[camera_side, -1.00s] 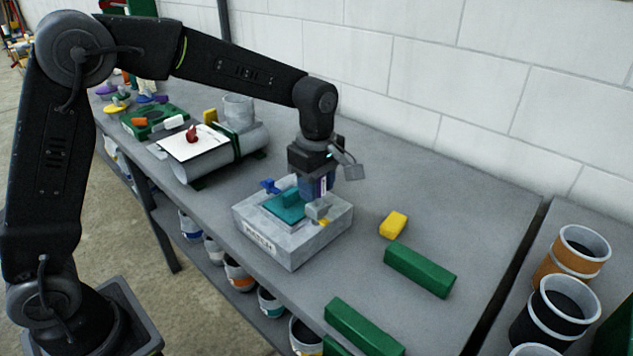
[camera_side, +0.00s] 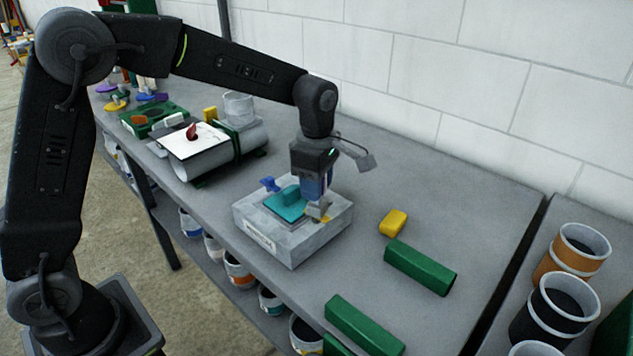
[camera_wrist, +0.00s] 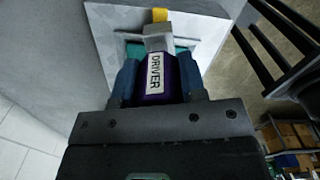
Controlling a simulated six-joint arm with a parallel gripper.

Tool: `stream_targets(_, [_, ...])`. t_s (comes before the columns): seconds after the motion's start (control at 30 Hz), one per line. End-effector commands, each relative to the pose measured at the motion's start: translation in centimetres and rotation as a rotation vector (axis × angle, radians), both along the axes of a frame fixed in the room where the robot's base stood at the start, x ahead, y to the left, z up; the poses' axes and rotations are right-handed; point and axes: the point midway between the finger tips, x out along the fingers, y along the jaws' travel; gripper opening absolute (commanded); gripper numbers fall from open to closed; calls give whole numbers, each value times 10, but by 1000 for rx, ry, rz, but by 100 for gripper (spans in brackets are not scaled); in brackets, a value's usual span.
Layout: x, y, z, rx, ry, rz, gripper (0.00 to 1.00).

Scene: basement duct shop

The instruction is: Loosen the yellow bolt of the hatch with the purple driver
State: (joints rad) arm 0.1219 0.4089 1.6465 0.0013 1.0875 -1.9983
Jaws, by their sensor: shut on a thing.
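My gripper (camera_side: 313,188) is shut on the purple driver (camera_wrist: 158,80), whose white label reads DRIVER in the wrist view. The driver's grey head (camera_wrist: 158,38) points at the yellow bolt (camera_wrist: 160,15) and seems to meet or overlap it; whether it is seated I cannot tell. In the side view the grey head (camera_side: 318,211) is low over the front right part of the hatch box (camera_side: 262,235), with a bit of the yellow bolt (camera_side: 326,219) showing beside it. The teal hatch (camera_side: 287,206) lies on top of the grey box. A blue piece (camera_side: 269,184) stands at its back left.
A yellow block (camera_side: 393,222) and green bars (camera_side: 420,267) lie to the right of the box. A duct (camera_side: 190,165) with a paper sheet lies to the left. Orange and black cans (camera_side: 553,314) stand at the right. Bench between box and wall is clear.

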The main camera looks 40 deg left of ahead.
Motion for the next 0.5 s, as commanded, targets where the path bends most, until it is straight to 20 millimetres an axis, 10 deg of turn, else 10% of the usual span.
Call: stream_targets(0.5, [0,0,1,0,-2,300,14])
